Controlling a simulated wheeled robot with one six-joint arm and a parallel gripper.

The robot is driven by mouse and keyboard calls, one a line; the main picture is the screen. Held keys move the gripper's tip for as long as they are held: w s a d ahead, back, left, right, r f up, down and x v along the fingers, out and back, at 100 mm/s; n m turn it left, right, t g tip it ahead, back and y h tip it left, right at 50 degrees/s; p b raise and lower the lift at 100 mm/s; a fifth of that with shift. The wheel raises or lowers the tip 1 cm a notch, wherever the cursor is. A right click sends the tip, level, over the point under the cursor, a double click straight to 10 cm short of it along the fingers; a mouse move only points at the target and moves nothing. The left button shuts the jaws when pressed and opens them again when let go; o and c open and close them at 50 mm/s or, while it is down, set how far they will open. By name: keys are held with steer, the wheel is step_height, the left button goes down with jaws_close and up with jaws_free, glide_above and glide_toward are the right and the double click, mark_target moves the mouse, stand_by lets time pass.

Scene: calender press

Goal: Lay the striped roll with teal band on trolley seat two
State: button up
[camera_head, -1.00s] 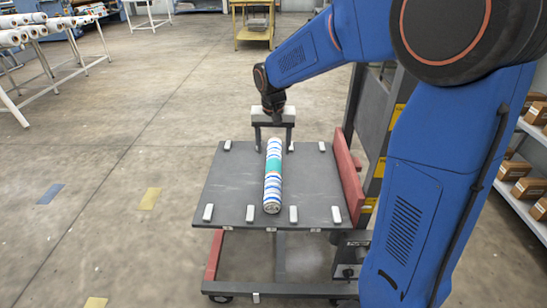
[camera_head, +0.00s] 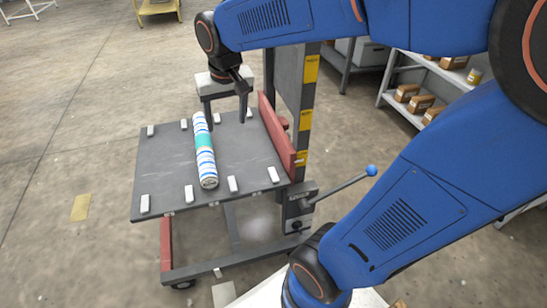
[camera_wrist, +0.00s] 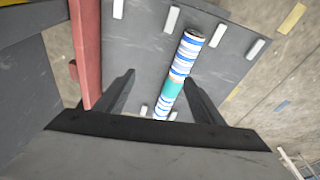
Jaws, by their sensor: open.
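The striped roll (camera_head: 205,160), white and blue with a teal band, lies on the grey platform of the trolley (camera_head: 245,155), between small white blocks along its front and back edges. It also shows in the wrist view (camera_wrist: 191,52), reaching down between my fingers in the picture. My gripper (camera_head: 227,120) is open above the back of the platform, with its fingers apart and pointing down. In the head view the far end of the roll is near the left finger. The fingers do not close on the roll. I cannot read which seat is number two.
A red bar (camera_head: 277,135) and a dark mast with yellow labels (camera_head: 307,95) rise on the trolley's right side. A lever with a blue knob (camera_head: 371,170) sticks out at the front right. Shelves with boxes (camera_head: 420,100) stand at the right.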

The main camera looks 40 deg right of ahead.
steer(key=s+d+f+n+t, duration=0.2)
steer(key=s+d, duration=0.1)
steer(key=s, duration=1.5)
steer(key=shift+s+f, duration=0.2)
steer(key=shift+d, duration=0.1)
